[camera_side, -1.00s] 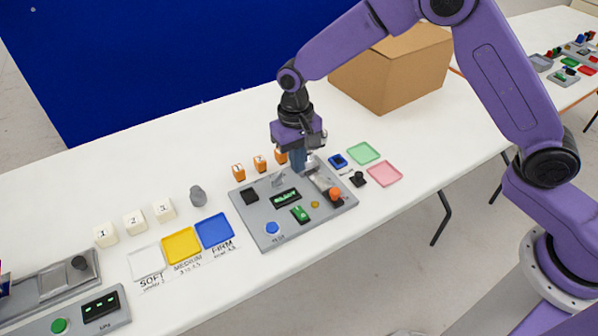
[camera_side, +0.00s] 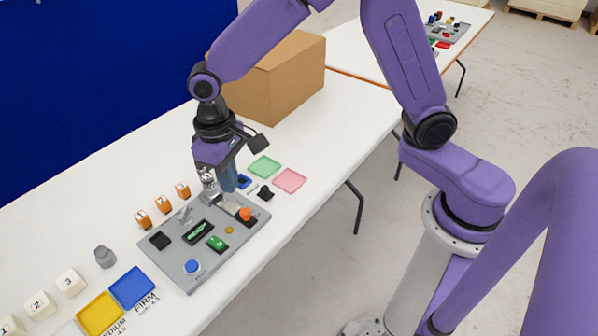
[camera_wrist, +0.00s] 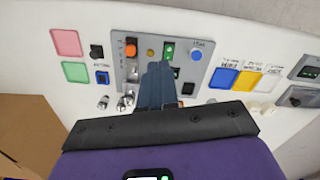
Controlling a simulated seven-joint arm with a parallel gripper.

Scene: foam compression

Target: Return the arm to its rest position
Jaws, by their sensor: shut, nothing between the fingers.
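My gripper (camera_side: 228,180) points down over the back edge of the grey test panel (camera_side: 181,269) in the side view. Its blue-grey fingers are together and hold nothing; they also show shut in the wrist view (camera_wrist: 158,82). I cannot tell the exact gap between fingertips and panel. The panel carries an orange knob (camera_side: 245,214), a small display (camera_side: 197,232), a green switch (camera_side: 217,243) and a blue button (camera_side: 192,266). The fingers hide part of the panel in the wrist view.
Orange numbered blocks (camera_side: 163,204) stand left of the panel. Green (camera_side: 264,166) and pink (camera_side: 289,180) trays lie to its right. A cardboard box (camera_side: 283,83) stands behind my wrist. Blue (camera_side: 132,288) and yellow (camera_side: 100,314) trays and white numbered blocks (camera_side: 71,282) are at lower left.

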